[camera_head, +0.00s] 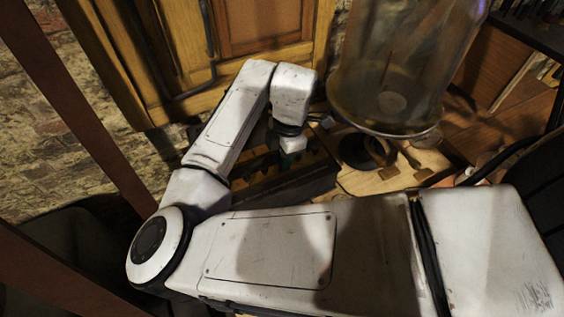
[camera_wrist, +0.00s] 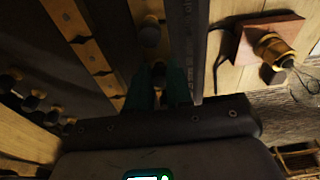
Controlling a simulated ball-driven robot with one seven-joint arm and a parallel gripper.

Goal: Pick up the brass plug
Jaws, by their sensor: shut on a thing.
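My gripper (camera_head: 291,158) points down over a dark slotted rack in the head view, partly behind my own arm. In the wrist view its two green fingers (camera_wrist: 158,84) stand close together, shut on a small, dark piece (camera_wrist: 159,70). This piece sits at the brass plug's place between the fingers, but shadow hides its colour and shape. I cannot tell whether it still touches the rack. A similar round-topped knob (camera_wrist: 150,32) shows just beyond the fingertips.
The dark rack (camera_head: 270,188) has wooden strips and several round knobs (camera_wrist: 36,100) at the left. A large glass jar (camera_head: 400,65) stands at the back right. A brass fitting (camera_wrist: 272,48) sits on a wood block beside a loose wire. A wooden cabinet (camera_head: 262,25) stands behind.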

